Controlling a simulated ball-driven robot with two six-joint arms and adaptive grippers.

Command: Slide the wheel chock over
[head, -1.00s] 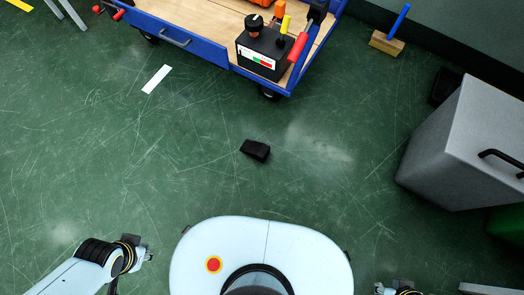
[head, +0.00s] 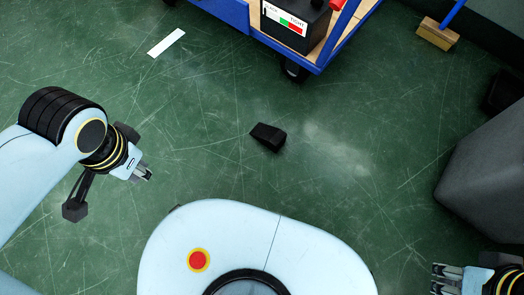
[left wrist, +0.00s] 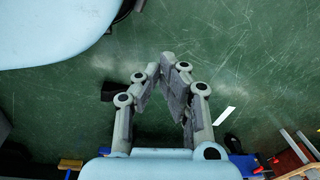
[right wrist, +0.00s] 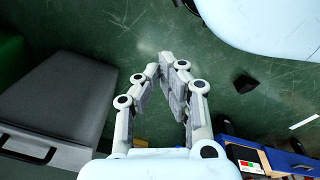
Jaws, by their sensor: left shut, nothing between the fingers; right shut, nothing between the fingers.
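The black wheel chock (head: 268,136) lies on the green floor between my base and the blue cart (head: 240,14). It also shows in the right wrist view (right wrist: 244,83), and partly behind a finger in the left wrist view (left wrist: 108,91). My left gripper (head: 147,174) is shut and empty, above the floor to the left of the chock. My right gripper (head: 436,280) is shut and empty at the lower right, well away from the chock. Neither gripper touches it.
A cart wheel (head: 293,70) stands beyond the chock. A black box with a label (head: 296,22) sits on the cart. A grey bin (head: 485,175) stands at the right, a broom (head: 437,33) at the upper right. The floor around the chock is clear.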

